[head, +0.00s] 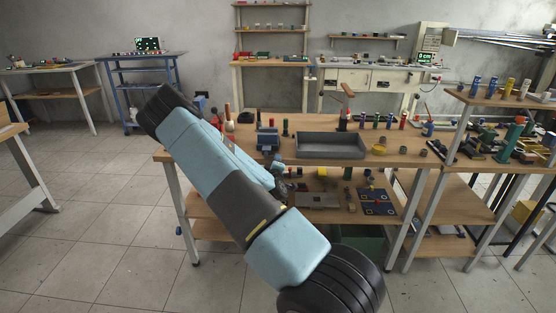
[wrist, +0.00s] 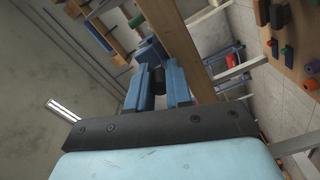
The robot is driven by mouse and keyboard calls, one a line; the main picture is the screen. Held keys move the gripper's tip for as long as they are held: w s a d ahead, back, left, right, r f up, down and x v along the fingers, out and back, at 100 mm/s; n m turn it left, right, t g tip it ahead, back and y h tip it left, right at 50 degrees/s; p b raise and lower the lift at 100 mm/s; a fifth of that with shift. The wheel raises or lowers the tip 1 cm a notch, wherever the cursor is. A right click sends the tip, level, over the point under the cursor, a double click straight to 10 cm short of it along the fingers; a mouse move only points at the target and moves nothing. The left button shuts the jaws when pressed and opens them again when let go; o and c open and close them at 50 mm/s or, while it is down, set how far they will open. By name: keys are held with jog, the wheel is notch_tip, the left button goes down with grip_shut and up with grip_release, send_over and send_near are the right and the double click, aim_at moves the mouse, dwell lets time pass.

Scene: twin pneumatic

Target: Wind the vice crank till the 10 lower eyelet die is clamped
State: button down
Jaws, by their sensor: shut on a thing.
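In the wrist view my gripper (wrist: 157,72) has its two blue fingers shut on a dark, round grip, which looks like the handle of the vice crank (wrist: 159,84). A blue block-like part (wrist: 150,50) shows just beyond the fingertips; I cannot tell if it is part of the vice. In the head view a small blue-grey vice-like block (head: 268,139) stands on the near workbench, left of a grey tray.
The workbench (head: 400,157) carries a grey tray (head: 330,150), a yellow part (head: 379,150) and several coloured cylinders. Its lower shelf holds a blue panel (head: 376,201). A side stand with more parts is at the right. The tiled floor at the left is clear.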

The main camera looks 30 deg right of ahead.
jog(key=shift+w+a+f+m, duration=0.2)
jog(key=shift+f+m, duration=0.4)
jog(key=shift+m, duration=1.15)
jog(key=shift+w+a+f+m, duration=0.15)
jog(key=shift+f+m, duration=0.45)
jog(key=shift+m, duration=1.2)
jog(key=shift+w+a+f+m, duration=0.15)
jog(key=shift+f+m, duration=0.45)
jog(key=shift+m, duration=1.15)
jog(key=shift+s+f, duration=0.1)
jog(key=c, duration=1.1)
grip_release()
jog(key=shift+a, duration=0.2)
jog(key=v, duration=1.3)
jog(key=shift+s+a, duration=0.25)
